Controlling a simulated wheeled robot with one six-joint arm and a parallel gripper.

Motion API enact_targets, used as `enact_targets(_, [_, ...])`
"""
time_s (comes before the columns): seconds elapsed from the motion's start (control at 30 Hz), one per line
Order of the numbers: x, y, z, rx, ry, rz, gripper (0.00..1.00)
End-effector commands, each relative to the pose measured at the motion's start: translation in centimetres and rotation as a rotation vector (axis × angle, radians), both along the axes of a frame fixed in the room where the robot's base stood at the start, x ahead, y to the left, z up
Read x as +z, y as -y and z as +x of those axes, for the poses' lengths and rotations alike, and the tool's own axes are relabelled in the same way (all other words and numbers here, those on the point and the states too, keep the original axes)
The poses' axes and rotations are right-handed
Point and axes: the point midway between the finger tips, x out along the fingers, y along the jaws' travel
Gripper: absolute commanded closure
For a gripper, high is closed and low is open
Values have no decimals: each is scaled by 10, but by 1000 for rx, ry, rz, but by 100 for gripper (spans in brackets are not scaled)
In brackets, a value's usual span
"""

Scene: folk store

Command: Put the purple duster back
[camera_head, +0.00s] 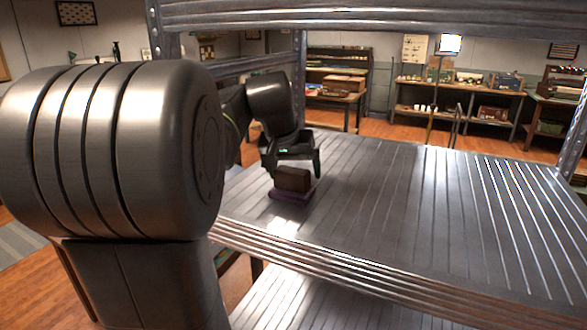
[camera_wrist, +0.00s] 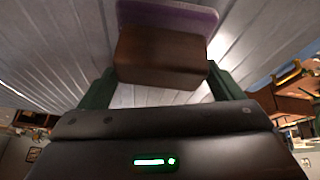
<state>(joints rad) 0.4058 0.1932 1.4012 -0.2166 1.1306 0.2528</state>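The purple duster is a brown wooden block (camera_head: 293,179) on a purple pad (camera_head: 290,195). It appears to sit flat on the metal shelf, near its front left edge. In the wrist view the brown block (camera_wrist: 162,57) and the purple pad (camera_wrist: 168,16) show just ahead of my gripper. My gripper (camera_head: 294,172) is directly over the duster, with a dark finger on each side of the block. The fingers (camera_wrist: 161,75) are spread about as wide as the block, which is slightly turned between them. No firm grip shows; contact at the sides is unclear.
The ribbed metal shelf (camera_head: 420,205) is bare to the right of the duster. Metal posts stand at its corners, and another shelf board (camera_head: 380,18) hangs overhead. A lower shelf (camera_head: 300,300) lies beneath. Loaded tables (camera_head: 458,88) stand far behind.

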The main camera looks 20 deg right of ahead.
Motion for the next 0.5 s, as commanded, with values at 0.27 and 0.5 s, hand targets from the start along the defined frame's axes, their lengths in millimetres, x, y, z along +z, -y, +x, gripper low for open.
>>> enact_targets(0.27, [0,0,0,0,0,0,3])
enact_targets(0.5, [16,-4,-3,1,4,-2,3])
